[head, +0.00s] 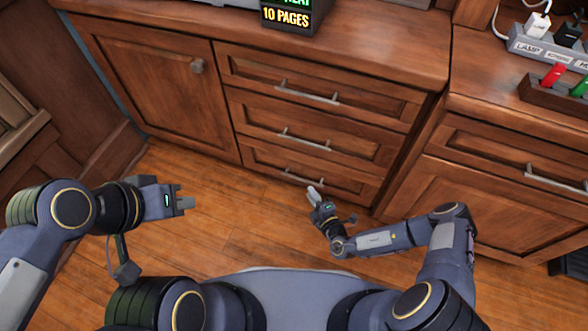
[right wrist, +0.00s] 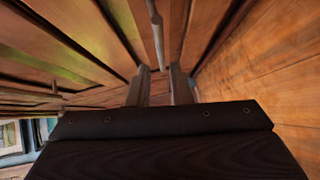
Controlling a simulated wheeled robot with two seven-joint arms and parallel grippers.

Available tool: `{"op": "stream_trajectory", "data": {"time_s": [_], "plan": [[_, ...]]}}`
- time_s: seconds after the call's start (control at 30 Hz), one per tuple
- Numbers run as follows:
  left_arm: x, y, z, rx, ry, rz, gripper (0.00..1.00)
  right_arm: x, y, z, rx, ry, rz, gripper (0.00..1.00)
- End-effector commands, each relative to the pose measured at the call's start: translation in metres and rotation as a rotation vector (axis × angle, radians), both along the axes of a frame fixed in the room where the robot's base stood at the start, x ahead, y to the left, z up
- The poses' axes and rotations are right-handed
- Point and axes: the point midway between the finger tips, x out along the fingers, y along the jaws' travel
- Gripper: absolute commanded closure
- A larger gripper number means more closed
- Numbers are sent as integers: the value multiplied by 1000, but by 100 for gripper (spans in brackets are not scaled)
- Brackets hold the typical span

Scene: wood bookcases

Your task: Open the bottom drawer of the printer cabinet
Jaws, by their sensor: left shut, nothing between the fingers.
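The printer cabinet (head: 225,75) is reddish-brown wood with a column of three drawers. Its bottom drawer (head: 262,163) looks shut, flush with the front. The drawer's metal bar handle (head: 296,179) is partly hidden by my right gripper (head: 314,194), which is right at its right end. In the right wrist view, a metal bar handle (right wrist: 157,38) runs up from between the fingertips of my right gripper (right wrist: 160,78). The fingers are apart; I cannot tell whether they touch the bar. My left gripper (head: 183,203) is shut and empty, above the floor left of the drawers.
The middle drawer handle (head: 305,139) and top drawer handle (head: 307,92) are above. Another cabinet (head: 495,205) stands at the right, carrying a power strip (head: 545,45). The wood floor (head: 235,230) before the drawers is clear.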

Motion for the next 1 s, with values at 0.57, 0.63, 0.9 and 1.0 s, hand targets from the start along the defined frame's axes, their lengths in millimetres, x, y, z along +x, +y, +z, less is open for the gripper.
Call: {"op": "stream_trajectory", "data": {"time_s": [0.57,0.63,0.9,1.0], "plan": [[0,0,-27,0,0,0,100,62,34,-14,5,9,-5,81],[0,0,-27,0,0,0,100,65,36,-14,5,7,-4,81],[0,0,-27,0,0,0,100,67,37,-13,5,8,-5,81],[0,0,-27,0,0,0,100,67,37,-13,5,8,-5,93]]}}
